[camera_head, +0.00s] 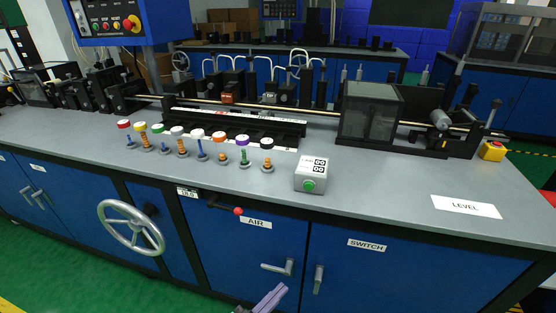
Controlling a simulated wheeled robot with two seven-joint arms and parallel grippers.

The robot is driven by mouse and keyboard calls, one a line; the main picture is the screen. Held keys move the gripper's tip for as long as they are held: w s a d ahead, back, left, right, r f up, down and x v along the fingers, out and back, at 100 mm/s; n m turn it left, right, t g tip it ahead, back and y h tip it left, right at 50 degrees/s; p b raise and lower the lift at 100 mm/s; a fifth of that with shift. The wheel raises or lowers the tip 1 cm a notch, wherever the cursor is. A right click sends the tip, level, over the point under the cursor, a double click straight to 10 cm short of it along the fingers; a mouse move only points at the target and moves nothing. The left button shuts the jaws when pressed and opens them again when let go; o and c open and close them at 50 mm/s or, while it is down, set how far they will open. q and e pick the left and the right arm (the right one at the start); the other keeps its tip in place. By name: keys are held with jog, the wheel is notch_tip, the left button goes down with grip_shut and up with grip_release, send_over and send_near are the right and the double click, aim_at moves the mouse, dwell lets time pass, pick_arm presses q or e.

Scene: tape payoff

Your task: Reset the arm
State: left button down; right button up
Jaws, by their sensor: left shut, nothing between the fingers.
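My left gripper (277,292) shows only at the bottom edge of the head view, low in front of the blue cabinet. Its purple-grey fingers are together with nothing between them. It is apart from the bench and everything on it. The rest of the left arm is out of the picture. My right gripper is not in view.
A grey bench top (370,205) on blue cabinets stands ahead, with a long machine along its back. Several coloured knobs (220,136) and a box with a green button (309,182) stand on it. A handwheel (131,227) and door handles (318,278) stick out in front.

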pick_arm(q)
jog(key=s+a+f+n+g+y+p, duration=0.25)
jog(key=a+f+y+p, duration=0.2)
jog(key=a+f, duration=0.55)
jog(key=s+a+f+n+g+y+p, duration=0.1)
jog(key=s+a+f+g+y+p, duration=0.3)
jog(key=a+f, duration=0.55)
jog(key=s+a+f+n+g+y, duration=0.1)
jog(key=s+a+f+g, duration=0.1)
jog(key=s, duration=0.5)
jog(key=s+a+f+g+y+p, duration=0.1)
jog(key=s+a+f, duration=0.1)
jog(key=s+f, duration=0.2)
jog(key=s+a+f+n+g+y+p, duration=0.1)
jog(key=s+a+f+g, duration=0.1)
jog(key=s, duration=0.9)
jog(key=shift+f+n+g+y, duration=0.35)
jog(key=shift+f, duration=0.45)
